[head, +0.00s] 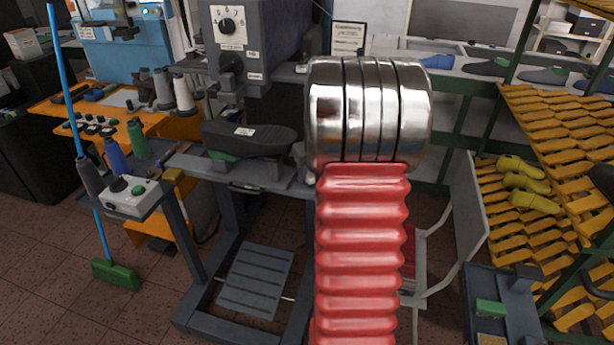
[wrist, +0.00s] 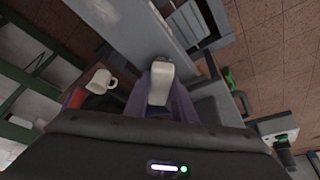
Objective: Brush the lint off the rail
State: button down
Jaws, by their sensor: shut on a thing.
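In the wrist view my gripper (wrist: 160,98) is shut on a pale, rounded handle-like thing (wrist: 161,78), with a dull purple finger on each side. Whether it is a brush, and whether bristles are on it, I cannot tell. A grey bar (wrist: 156,34) runs just beyond the pale thing; contact between them cannot be told. In the head view a grey bench edge (head: 250,181), perhaps the rail, crosses below the black sole-shaped pad. My arm hides its right part and my gripper. A whitish blurred patch (wrist: 104,12) shows at the wrist view's top; I cannot tell whether it is lint.
A white mug (wrist: 101,81) lies left of my gripper in the wrist view. A grey press (head: 257,45) stands behind the bench. A control box (head: 132,196) and thread cones are at left, a green broom (head: 116,273) on the floor. Yellow racks (head: 550,110) fill the right.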

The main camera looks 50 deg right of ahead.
jog(key=shift+d+r, duration=0.1)
jog(key=shift+r, duration=2.9)
jog(key=shift+r, duration=1.5)
jog(key=shift+s, duration=0.1)
